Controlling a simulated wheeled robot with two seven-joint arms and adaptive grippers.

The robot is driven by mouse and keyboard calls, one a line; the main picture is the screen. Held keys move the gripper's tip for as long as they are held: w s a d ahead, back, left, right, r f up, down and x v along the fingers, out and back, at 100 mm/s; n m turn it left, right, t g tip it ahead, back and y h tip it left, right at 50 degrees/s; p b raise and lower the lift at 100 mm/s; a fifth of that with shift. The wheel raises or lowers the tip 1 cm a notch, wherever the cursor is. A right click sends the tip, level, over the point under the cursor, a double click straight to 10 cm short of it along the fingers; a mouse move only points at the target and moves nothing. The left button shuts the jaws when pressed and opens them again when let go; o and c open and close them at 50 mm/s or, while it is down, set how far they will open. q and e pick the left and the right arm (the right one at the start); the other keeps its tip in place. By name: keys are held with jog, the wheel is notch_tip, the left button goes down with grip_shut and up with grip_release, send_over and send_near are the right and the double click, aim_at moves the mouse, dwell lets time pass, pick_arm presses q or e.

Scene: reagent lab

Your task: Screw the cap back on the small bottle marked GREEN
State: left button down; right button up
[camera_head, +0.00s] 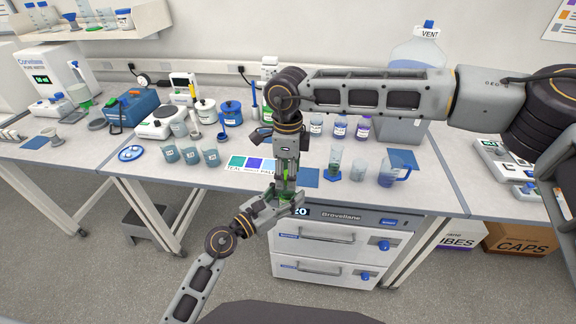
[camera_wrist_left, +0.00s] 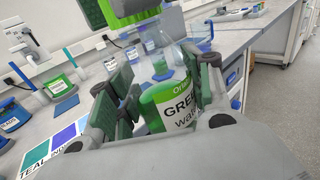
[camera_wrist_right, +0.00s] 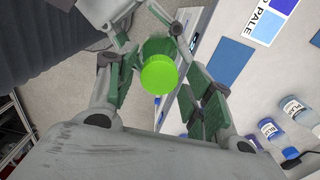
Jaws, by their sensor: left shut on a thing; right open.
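The small bottle marked GREEN (camera_wrist_left: 172,100) is clear with a green label and stands roughly upright in the left wrist view. My left gripper (camera_head: 284,199) is shut on it, holding it in front of the bench edge above the drawers. The bright green cap (camera_wrist_right: 160,74) shows at the bottle's top in the right wrist view, and at the upper edge of the left wrist view (camera_wrist_left: 134,14). I cannot tell how tightly it sits. My right gripper (camera_head: 286,172) points down from above, open, its fingers spread on either side of the cap without visibly gripping it.
The bench top (camera_head: 235,203) behind holds a colour card (camera_head: 252,164), several small bottles, a measuring cylinder (camera_head: 334,160) and a blue-handled jug (camera_head: 394,170). The drawer unit (camera_head: 340,245) stands just below my grippers. The floor in front is clear.

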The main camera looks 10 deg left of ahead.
jog(key=shift+c, duration=0.2)
jog(key=c, duration=1)
jog(key=shift+c, duration=0.2)
jog(key=shift+f+m, duration=0.1)
jog(key=shift+m, duration=1.1)
jog(key=o, duration=1.2)
notch_tip(320, 180, up, 12)
